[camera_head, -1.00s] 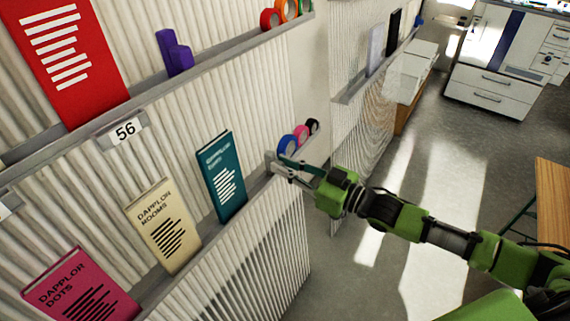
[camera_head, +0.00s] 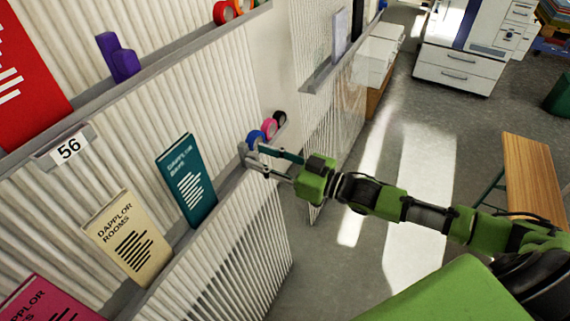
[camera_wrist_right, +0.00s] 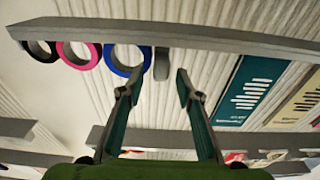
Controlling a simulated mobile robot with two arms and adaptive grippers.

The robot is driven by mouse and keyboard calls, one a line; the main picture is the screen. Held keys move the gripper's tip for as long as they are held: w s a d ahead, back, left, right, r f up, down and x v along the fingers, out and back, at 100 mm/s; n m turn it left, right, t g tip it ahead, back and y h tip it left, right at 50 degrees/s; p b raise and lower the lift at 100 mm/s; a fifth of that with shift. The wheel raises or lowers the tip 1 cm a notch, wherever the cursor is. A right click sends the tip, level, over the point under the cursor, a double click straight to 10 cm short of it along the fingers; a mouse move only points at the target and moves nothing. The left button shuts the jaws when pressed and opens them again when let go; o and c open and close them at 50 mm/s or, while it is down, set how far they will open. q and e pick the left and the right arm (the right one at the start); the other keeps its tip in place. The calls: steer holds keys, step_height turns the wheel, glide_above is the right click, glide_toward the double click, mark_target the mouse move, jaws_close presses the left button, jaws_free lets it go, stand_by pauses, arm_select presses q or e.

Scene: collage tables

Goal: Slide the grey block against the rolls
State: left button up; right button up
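The grey block (camera_wrist_right: 162,66) stands on the lower shelf, just right of the blue roll (camera_wrist_right: 113,66) in the right wrist view. The pink roll (camera_wrist_right: 67,60) and black roll (camera_wrist_right: 39,56) follow in the row. My right gripper (camera_wrist_right: 159,72) is open, with one fingertip on each side of the block in the picture. The fingertip on the roll side overlaps the blue roll. In the head view my right gripper (camera_head: 250,156) reaches the shelf by the rolls and largely hides the block. My left gripper is out of view.
A teal book (camera_head: 188,180) and a cream book (camera_head: 128,238) stand on the same shelf (camera_head: 232,180). An upper shelf holds a purple object (camera_head: 118,58) and more rolls. Open floor (camera_head: 340,270) lies right of the shelves.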

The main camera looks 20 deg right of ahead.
steer(key=v, duration=1.1)
steer(key=shift+d, duration=0.1)
steer(key=d+f+m+h, duration=0.2)
steer(key=d+f+h, duration=0.3)
steer(key=f, duration=0.6)
steer(key=d+f+m+h, duration=0.2)
steer(key=d+f, duration=0.5)
steer(key=f, duration=0.3)
steer(key=s+d+f+g+h, duration=0.1)
steer(key=s+f, duration=0.2)
steer(key=f, duration=0.3)
steer(key=s+d+f+m+g+h, duration=0.1)
steer(key=s+f+g, duration=0.1)
steer(key=f, duration=0.3)
steer(key=s+d+f+g+h, duration=0.1)
steer(key=s+f+h, duration=0.15)
steer(key=f, duration=0.35)
steer(key=s+a+f+g, duration=0.4)
steer(key=s+f, duration=1)
steer(key=s+a+f+g, duration=0.2)
steer(key=s+a+f, duration=0.2)
steer(key=s, duration=0.5)
steer(key=s+a+f+g, duration=0.3)
steer(key=s+a+f, duration=0.1)
steer(key=s+a, duration=0.5)
steer(key=shift+s+f, duration=0.15)
steer(key=shift+s, duration=0.2)
